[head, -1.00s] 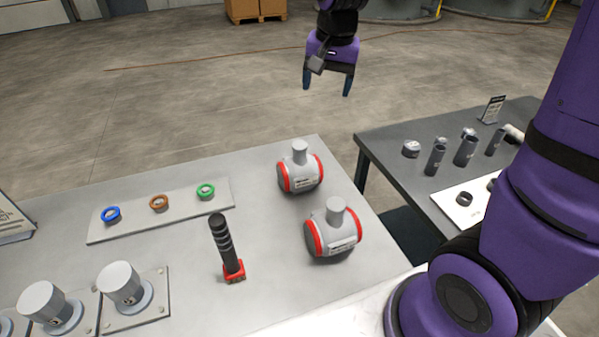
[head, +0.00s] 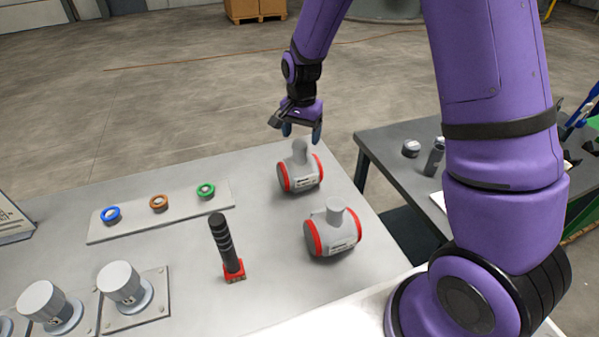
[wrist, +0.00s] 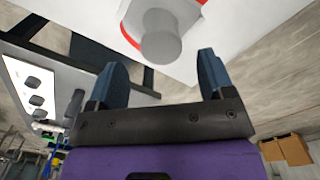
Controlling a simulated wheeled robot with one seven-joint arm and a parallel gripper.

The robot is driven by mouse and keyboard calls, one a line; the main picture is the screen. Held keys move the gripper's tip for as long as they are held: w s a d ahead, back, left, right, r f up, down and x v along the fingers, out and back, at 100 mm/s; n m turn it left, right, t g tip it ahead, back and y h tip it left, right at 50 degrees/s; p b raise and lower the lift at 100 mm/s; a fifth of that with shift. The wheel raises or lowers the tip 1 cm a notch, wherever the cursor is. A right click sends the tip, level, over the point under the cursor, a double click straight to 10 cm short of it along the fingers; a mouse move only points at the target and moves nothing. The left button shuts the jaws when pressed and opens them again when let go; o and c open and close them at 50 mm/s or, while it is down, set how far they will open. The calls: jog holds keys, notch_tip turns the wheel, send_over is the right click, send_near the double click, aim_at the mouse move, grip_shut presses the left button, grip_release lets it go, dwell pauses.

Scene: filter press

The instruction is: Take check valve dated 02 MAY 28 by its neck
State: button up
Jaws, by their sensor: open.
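Two grey check valves with red end bands and upright necks stand on the grey table: a far one (head: 300,172) and a near one (head: 333,230). Each has a white label facing front, too small to read, so I cannot tell which is dated 02 MAY 28. My gripper (head: 302,132) is open and empty, above and just behind the far valve's neck. In the wrist view, one valve's neck (wrist: 161,38) shows beyond and between the open fingers (wrist: 160,80), apart from them.
A black ribbed handle tool on a red base (head: 228,250) stands left of the near valve. A plate with blue, brown and green rings (head: 175,222) lies further left. Capped grey fittings (head: 122,285) are at front left. A second dark table (head: 385,150) is at right.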

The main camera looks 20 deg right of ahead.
aim_at(299, 144)
jog(key=shift+s+a+f, duration=0.1)
jog(key=shift+a+f, duration=0.05)
jog(key=shift+f, duration=1.25)
jog(key=shift+a+f, duration=0.1)
jog(key=shift+f, duration=1.25)
jog(key=c, duration=0.9)
jog(key=shift+c, duration=0.7)
jog(key=shift+r, duration=0.1)
